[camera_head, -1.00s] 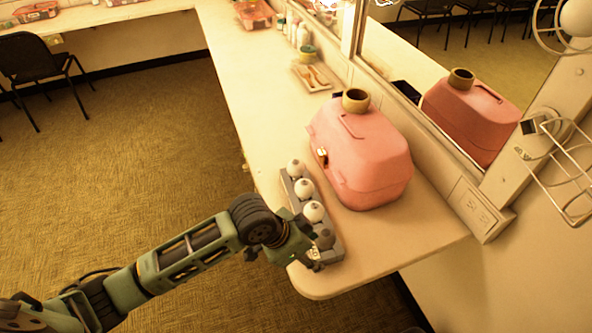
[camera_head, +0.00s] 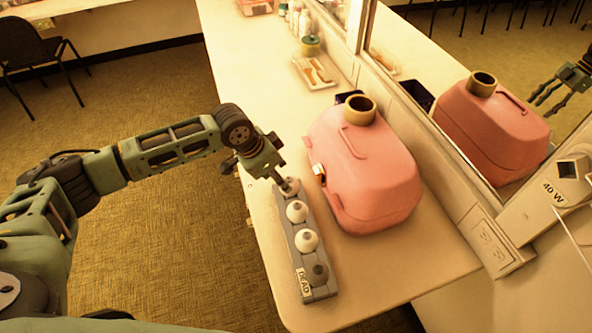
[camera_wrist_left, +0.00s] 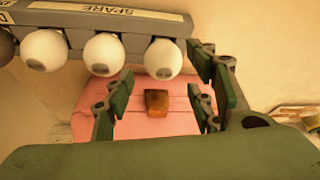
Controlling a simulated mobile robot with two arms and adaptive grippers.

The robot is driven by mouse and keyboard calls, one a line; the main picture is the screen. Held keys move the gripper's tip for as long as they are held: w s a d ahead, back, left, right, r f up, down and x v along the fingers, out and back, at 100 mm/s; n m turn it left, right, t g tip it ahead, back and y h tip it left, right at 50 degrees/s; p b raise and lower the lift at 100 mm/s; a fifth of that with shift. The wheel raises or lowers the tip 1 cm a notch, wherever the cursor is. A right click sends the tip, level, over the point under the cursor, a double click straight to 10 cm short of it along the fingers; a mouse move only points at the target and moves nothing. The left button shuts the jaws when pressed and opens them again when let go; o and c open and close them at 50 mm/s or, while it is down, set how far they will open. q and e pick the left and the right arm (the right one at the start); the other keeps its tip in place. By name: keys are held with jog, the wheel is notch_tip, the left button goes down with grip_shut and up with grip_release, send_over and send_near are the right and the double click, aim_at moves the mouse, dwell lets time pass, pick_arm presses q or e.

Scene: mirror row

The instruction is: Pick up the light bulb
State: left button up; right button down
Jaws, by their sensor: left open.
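A grey rack (camera_head: 309,263) on the counter holds three white bulbs and one dark bulb (camera_head: 317,273) at its near end, by a label reading DEAD. The far white bulb (camera_head: 289,187) is partly hidden by my left gripper (camera_head: 280,176), which is above and beside it. The middle white bulbs (camera_head: 297,212) and (camera_head: 306,241) stand clear. In the left wrist view, the left gripper (camera_wrist_left: 160,98) is open with nothing between its fingers, and the nearest white bulb (camera_wrist_left: 163,59) lies just above the gap. The rack (camera_wrist_left: 84,22) shows a SPARE label there. My right gripper is out of view.
A pink case (camera_head: 363,170) with a brass latch stands close right of the rack. Behind it are a mirror and a wall fixture (camera_head: 567,182) marked 40 W. A tray (camera_head: 316,73) lies farther back. The counter's left edge runs close beside the rack.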

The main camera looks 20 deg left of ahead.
pick_arm(q)
jog(key=shift+w+f, duration=0.25)
jog(key=shift+w, duration=0.2)
jog(key=f+p, duration=0.1)
jog(key=d+f, duration=0.1)
jog(key=f, duration=0.1)
jog(key=shift+p, duration=0.4)
jog(key=x, duration=0.2)
jog(key=shift+w+f, duration=0.2)
jog(key=shift+w+d+f, duration=0.1)
jog(key=shift+d+f, duration=0.05)
jog(key=shift+f, duration=0.25)
jog(key=c, duration=0.7)
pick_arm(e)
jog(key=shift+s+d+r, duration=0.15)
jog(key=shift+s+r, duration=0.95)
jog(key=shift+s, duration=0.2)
